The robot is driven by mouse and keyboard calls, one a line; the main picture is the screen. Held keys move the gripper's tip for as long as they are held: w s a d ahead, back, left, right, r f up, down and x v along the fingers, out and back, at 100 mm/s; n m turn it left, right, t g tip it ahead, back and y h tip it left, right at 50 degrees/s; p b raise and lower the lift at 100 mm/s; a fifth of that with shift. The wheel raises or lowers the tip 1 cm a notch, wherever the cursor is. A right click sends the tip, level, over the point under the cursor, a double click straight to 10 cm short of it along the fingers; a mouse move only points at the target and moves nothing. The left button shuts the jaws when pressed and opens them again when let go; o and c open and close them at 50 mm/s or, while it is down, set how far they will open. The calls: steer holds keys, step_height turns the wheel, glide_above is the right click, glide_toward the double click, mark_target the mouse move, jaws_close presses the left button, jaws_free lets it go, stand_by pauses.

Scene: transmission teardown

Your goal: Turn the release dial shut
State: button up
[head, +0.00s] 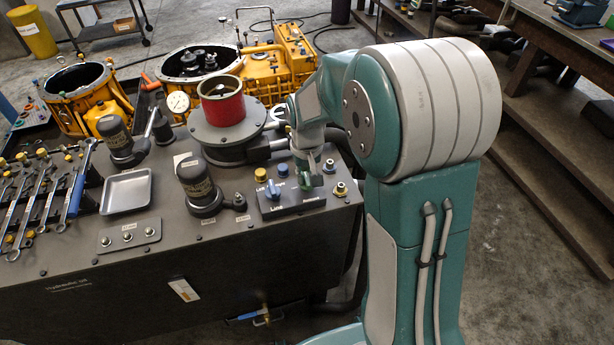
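A small dark control box (298,203) sits at the right front of the bench top. It carries a blue dial (272,191) on the left and a green dial (304,181) on the right. The dial's exact angle is unclear.
A red cylinder (222,108) stands on a round dark press behind the box. A black capped unit (198,184) and a small metal tray (126,191) are to the left. Small brass-topped fittings (341,189) flank the dials. Yellow transmission housings (265,70) stand behind.

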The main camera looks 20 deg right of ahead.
mark_target(306, 178)
steer(key=shift+o, duration=0.5)
step_height(306, 178, up, 12)
stand_by(0.3)
steer(key=shift+a+f, duration=0.1)
